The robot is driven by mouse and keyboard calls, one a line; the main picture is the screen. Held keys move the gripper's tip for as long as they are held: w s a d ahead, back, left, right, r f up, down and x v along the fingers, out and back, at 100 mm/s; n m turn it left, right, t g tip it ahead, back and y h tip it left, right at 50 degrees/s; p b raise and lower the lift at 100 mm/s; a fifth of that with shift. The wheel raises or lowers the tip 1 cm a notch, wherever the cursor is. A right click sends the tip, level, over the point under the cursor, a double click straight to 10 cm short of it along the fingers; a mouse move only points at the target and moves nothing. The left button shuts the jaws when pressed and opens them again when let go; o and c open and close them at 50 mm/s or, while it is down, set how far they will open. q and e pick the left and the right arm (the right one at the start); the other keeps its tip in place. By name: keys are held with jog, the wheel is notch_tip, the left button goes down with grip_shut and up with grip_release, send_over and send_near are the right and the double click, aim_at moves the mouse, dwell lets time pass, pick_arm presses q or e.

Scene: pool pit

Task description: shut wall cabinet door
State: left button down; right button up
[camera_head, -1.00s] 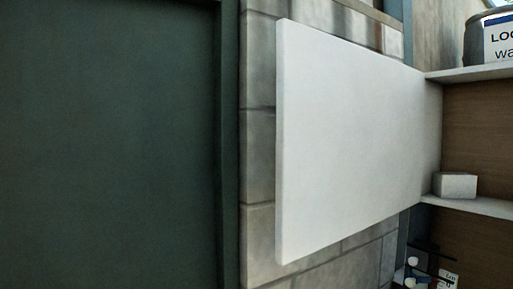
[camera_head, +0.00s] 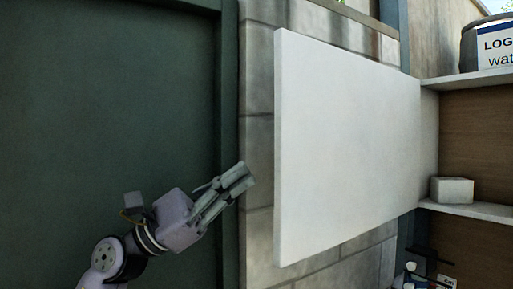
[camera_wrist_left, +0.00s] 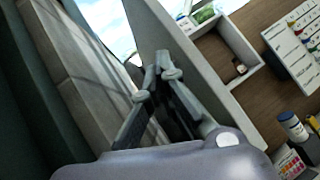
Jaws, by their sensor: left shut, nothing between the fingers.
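The white wall cabinet door (camera_head: 345,145) stands wide open in the head view, its free edge toward the left and its far side by the cabinet. The open cabinet (camera_head: 470,140) shows at the right with white shelves and a brown back. My left gripper (camera_head: 245,178) is shut and empty, just left of the door's free edge and apart from it in the picture. In the left wrist view the fingers (camera_wrist_left: 160,70) lie close together beside the door (camera_wrist_left: 185,75), which runs as a grey slab from top to lower right. My right gripper is not seen.
A dark green panel (camera_head: 110,90) fills the left, with a stone block wall (camera_head: 257,110) behind the door. A small white box (camera_head: 452,190) sits on a cabinet shelf, and a labelled container (camera_head: 488,42) stands on top. In the wrist view bottles (camera_wrist_left: 292,127) show inside.

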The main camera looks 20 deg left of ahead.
pick_arm(q)
jog(key=s+a+r+m+t+y, duration=0.1)
jog(key=s+a+r+m+y, duration=0.3)
jog(key=a+m+y, duration=0.45)
jog(key=w+d+p, duration=0.5)
jog(key=d+p, duration=0.1)
jog(key=d, duration=0.5)
jog(key=shift+d+r, duration=0.25)
jog(key=shift+r, duration=0.2)
jog(key=shift+w, duration=0.2)
jog(key=shift+f, duration=0.1)
